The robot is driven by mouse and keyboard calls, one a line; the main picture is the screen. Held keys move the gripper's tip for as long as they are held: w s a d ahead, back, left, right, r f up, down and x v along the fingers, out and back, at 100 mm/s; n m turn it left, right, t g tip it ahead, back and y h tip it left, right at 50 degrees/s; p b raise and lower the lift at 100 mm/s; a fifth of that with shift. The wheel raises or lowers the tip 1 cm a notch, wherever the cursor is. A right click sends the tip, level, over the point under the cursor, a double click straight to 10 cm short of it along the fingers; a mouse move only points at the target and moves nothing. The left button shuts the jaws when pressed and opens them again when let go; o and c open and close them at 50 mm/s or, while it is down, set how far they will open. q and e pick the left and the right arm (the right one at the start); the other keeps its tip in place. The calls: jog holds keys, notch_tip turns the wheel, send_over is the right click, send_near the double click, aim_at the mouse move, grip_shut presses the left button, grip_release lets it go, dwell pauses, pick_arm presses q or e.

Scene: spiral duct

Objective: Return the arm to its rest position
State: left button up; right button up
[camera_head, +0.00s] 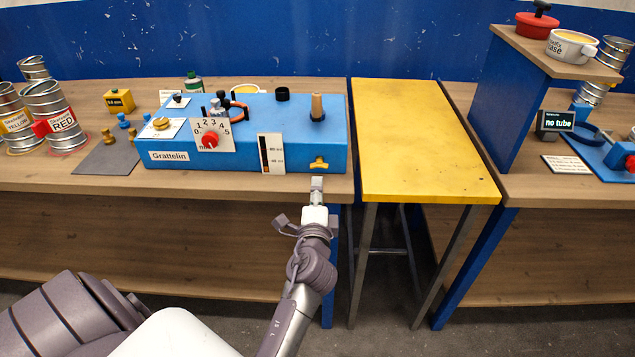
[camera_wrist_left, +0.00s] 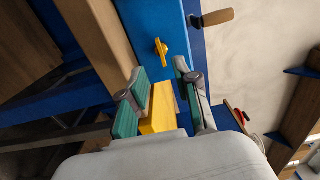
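My left gripper (camera_head: 317,186) is in front of the blue Grattelin machine (camera_head: 245,162), just below the yellow lever (camera_head: 319,163) on its front. In the left wrist view the two green-padded fingers (camera_wrist_left: 159,72) are spread apart with nothing held between them. The yellow lever (camera_wrist_left: 161,52) shows beyond the fingertips, apart from them. The yellow surface seen between the fingers looks like the yellow table (camera_wrist_left: 160,108) behind. My left arm reaches up from the bottom of the head view. My right gripper is not in view.
The bare yellow table (camera_head: 425,140) stands right of the machine. Metal cans (camera_head: 48,110) and a grey mat (camera_head: 105,157) are at left. A right-hand bench carries a "no tube" display (camera_head: 555,121) and a shelf with pots (camera_head: 538,24).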

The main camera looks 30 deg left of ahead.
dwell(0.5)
pick_arm(q)
jog(key=d+f+g+h, duration=0.1)
jog(key=d+f+h, duration=0.15)
jog(key=f, duration=0.65)
jog(key=d+f+g+h, duration=0.15)
jog(key=d+f, duration=0.25)
jog(key=f, duration=0.6)
jog(key=s+d+f+n+g+h, duration=0.1)
jog(key=s+d+f+g+h, duration=0.1)
jog(key=s+f, duration=0.45)
jog(key=s+d+f+n+g+h, duration=0.1)
jog(key=s+d+f+h, duration=0.15)
jog(key=f, duration=0.75)
jog(key=s+d+f+n+g, duration=0.1)
jog(key=s+f+n+g, duration=0.25)
jog(key=s+f, duration=1)
jog(key=s+a+f+n+g, duration=0.1)
jog(key=s+f+n+g, duration=0.1)
jog(key=s, duration=0.9)
jog(key=s+a+f+n+g+h, duration=0.1)
jog(key=s+f+g, duration=0.2)
jog(key=s, duration=0.9)
jog(key=shift+a+f+n, duration=0.15)
jog(key=shift+f+n, duration=0.2)
jog(key=shift+f, duration=0.4)
jog(key=shift+s, duration=0.1)
